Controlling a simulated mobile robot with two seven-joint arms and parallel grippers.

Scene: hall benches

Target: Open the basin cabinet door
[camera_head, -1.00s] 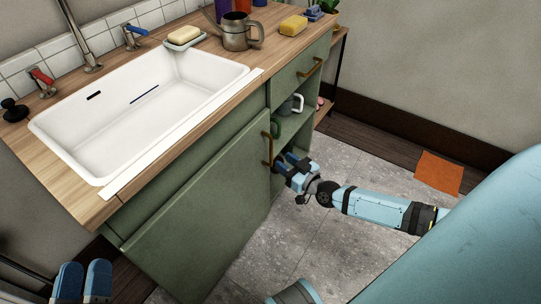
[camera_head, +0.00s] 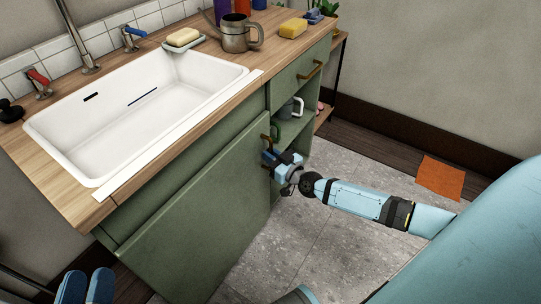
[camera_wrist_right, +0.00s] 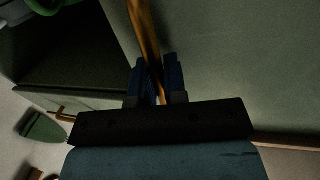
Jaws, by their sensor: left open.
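The green basin cabinet door (camera_head: 195,215) is below the white sink and looks shut or nearly so. Its brass handle (camera_head: 265,144) is upright near the door's right edge; it also shows in the right wrist view (camera_wrist_right: 144,30). My right gripper (camera_head: 271,157) is at the lower part of this handle. In the right wrist view the handle runs between the two blue fingers (camera_wrist_right: 158,80); whether they press on it cannot be told. My left gripper (camera_head: 86,285) is open and empty at the bottom left, away from the door.
Right of the door are a drawer with a brass handle (camera_head: 310,70) and open shelves with a grey mug (camera_head: 290,107) and a green mug (camera_head: 275,131). The white sink (camera_head: 135,115) is set in the wooden counter. The grey tiled floor (camera_head: 310,240) before the cabinet looks clear.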

